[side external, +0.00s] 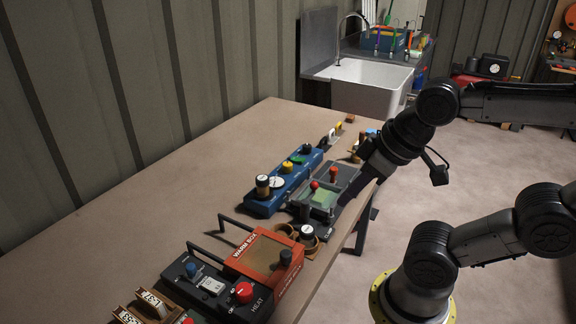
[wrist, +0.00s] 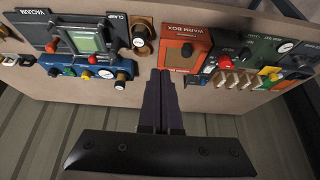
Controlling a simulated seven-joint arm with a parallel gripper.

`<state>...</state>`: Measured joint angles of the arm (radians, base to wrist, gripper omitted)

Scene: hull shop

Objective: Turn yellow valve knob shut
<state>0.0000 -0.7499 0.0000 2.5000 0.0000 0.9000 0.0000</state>
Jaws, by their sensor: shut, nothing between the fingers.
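The yellow valve knob (side external: 287,167) sits on a long blue manifold block (side external: 259,207) with a green knob, a black knob and a white gauge. In the wrist view the blue block (wrist: 40,69) lies at upper left, with the small yellow knob (wrist: 86,74) in its row. My gripper (wrist: 160,72) is shut and empty, its dark fingers side by side. In the wrist view they lie right of the blue block, apart from the yellow knob. In the side view the arm comes down over the table's right edge; the fingertips are hard to make out there.
The grey clamp unit (side external: 323,198) stands beside the blue block, on the arm's side. The orange warm box (side external: 258,235) and black heat box (side external: 215,291) stand nearer the camera. Brown ring-shaped parts (side external: 305,238) lie by the edge. The table's wall side (side external: 150,210) is bare.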

